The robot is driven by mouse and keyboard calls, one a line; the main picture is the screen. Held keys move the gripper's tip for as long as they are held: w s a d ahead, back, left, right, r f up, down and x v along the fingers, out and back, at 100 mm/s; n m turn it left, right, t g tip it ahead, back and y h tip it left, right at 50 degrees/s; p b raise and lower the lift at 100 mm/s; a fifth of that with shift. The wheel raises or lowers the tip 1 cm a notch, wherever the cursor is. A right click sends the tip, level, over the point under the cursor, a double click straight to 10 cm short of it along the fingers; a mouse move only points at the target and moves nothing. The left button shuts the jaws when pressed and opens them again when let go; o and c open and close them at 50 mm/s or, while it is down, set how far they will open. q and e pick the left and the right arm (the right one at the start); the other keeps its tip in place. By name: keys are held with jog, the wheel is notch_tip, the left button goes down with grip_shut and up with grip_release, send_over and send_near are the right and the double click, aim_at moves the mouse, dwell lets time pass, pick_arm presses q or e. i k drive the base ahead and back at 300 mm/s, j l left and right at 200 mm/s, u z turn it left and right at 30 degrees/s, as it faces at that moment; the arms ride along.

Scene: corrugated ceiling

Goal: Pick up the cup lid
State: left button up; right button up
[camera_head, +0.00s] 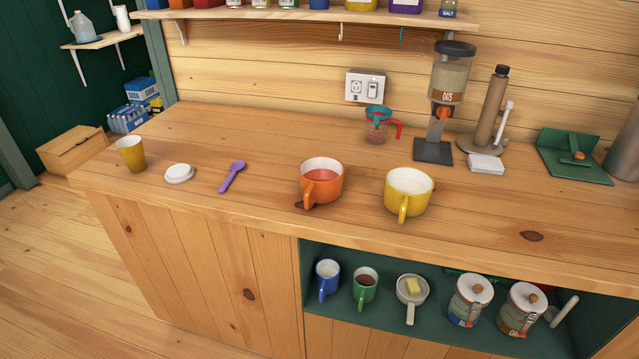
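A white round cup lid (179,174) lies flat on the wooden counter at the left. A yellow tapered cup (131,154) without a lid stands just left of it, apart from it. A purple spoon (232,177) lies to the right of the lid. Neither of my grippers shows in the head view, so I cannot see their state.
On the wooden counter (270,146), an orange mug (321,180) and a yellow mug (409,191) stand right of the spoon. A measuring cup (377,126) and a dispenser (447,95) stand behind. A green shelf below holds mugs and jars. The counter around the lid is clear.

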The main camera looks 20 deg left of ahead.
aim_at(180, 173)
jog(key=u, duration=0.5)
jog(key=j+u, duration=0.15)
jog(key=u, duration=0.85)
jog(key=i, duration=0.05)
